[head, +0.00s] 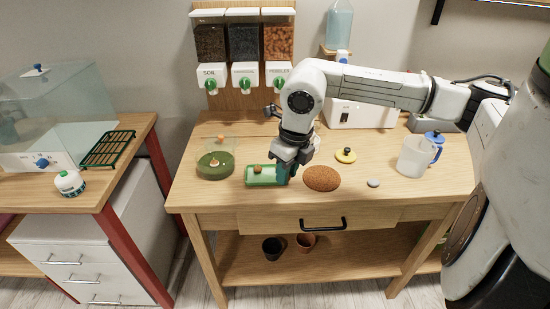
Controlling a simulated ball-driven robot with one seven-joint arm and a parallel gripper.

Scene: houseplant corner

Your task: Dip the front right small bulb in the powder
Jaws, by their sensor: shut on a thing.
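My gripper (284,178) points down over the right end of a green tray (250,183). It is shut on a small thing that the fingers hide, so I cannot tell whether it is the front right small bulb. A teal patch shows at the fingers. A small brown bulb (257,168) sits in the left part of the tray, left of my gripper. A clear-walled round dish with a green base (203,171) stands left of the tray, with a small pale bulb-like thing (214,162) inside. I cannot make out which vessel holds the powder.
A brown round mound or mat (321,178) lies just right of my gripper. Dispensers (243,45) hang behind. The front right tabletop is clear.

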